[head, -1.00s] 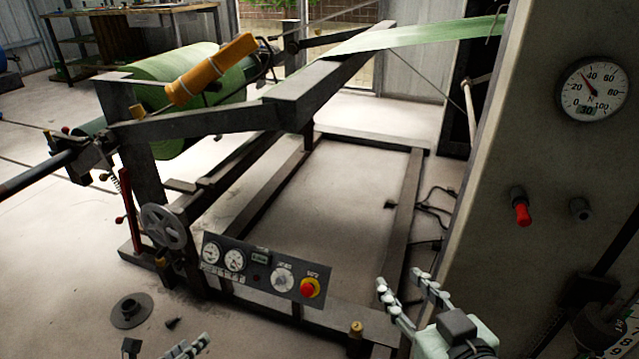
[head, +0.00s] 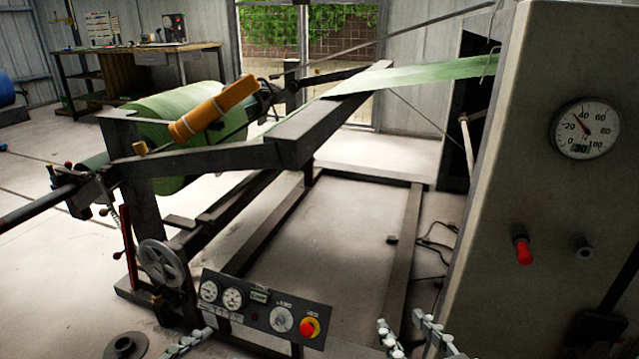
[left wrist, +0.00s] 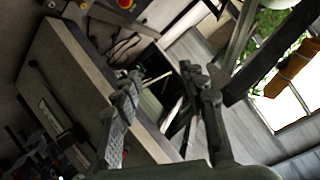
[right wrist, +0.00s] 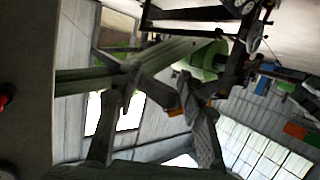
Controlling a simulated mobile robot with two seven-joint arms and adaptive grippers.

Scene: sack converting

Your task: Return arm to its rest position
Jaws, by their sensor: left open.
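My right gripper (head: 408,330) shows at the bottom edge of the head view, in front of the unwind stand's lower frame. Its two fingers are apart with nothing between them; the right wrist view also shows them spread and empty (right wrist: 158,82). My left gripper (head: 155,347) is at the bottom left edge of the head view, mostly cut off. In the left wrist view its fingers (left wrist: 168,80) are open and empty. Neither gripper touches anything that I can see.
The unwind stand (head: 405,260) carries a green roll (head: 180,110), an orange cylinder (head: 213,109) and a control panel (head: 262,308). A grey cabinet (head: 545,190) with a dial gauge (head: 586,129) and red knob (head: 523,251) stands close at right. Open floor lies left.

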